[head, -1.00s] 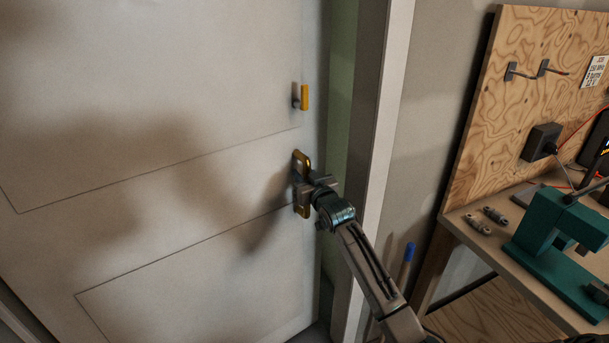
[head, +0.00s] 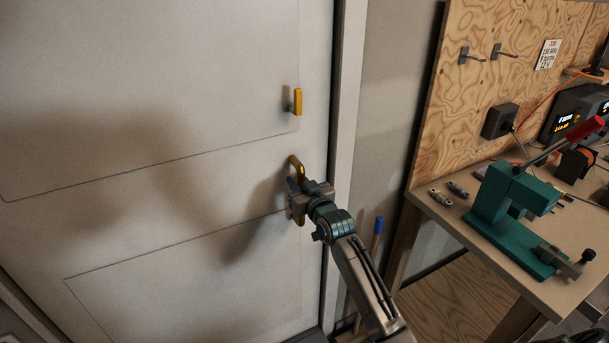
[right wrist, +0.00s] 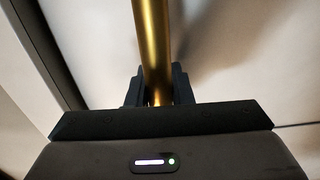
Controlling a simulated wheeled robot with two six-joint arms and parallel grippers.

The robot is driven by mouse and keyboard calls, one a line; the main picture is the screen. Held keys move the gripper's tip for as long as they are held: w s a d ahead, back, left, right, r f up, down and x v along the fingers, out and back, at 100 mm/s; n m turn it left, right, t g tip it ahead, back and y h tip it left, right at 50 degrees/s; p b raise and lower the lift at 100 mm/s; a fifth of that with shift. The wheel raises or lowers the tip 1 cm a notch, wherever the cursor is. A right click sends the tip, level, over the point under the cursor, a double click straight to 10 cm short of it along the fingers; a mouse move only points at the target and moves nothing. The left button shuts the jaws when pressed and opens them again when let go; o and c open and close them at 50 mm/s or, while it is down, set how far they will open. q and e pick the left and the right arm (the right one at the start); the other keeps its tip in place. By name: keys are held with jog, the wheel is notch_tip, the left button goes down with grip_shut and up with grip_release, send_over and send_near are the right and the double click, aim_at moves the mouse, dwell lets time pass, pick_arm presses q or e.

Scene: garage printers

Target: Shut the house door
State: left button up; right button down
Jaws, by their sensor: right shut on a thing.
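The white panelled house door (head: 160,90) fills the left of the head view. Its right edge lies against the white door frame (head: 346,130), with only a thin dark line between them. A brass pull handle (head: 296,165) is on the door near that edge, and a smaller brass latch (head: 297,101) sits above it. My right gripper (head: 298,200) is shut on the handle. In the right wrist view the brass bar (right wrist: 153,45) runs between the two dark fingers (right wrist: 158,88). The gripper hides part of the handle. My left gripper is not in view.
A workbench (head: 470,240) stands to the right, with a green press (head: 510,210) on it and a plywood tool board (head: 450,110) behind. A blue-topped stick (head: 377,226) leans between the door frame and the bench.

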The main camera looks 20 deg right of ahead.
jog(key=c, duration=1.7)
grip_release()
jog(key=shift+w+r, duration=0.2)
jog(key=shift+w, duration=0.05)
jog(key=shift+o, duration=0.7)
jog(key=shift+w+d+f, duration=0.15)
jog(key=shift+w+f, duration=0.05)
jog(key=shift+w, duration=0.05)
jog(key=shift+w+d+f, duration=0.1)
jog(key=shift+s, duration=0.35)
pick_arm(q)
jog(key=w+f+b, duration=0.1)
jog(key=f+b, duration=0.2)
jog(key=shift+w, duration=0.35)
pick_arm(e)
jog(key=s, duration=1)
jog(key=shift+s+d+r, duration=0.2)
jog(key=shift+s, duration=0.1)
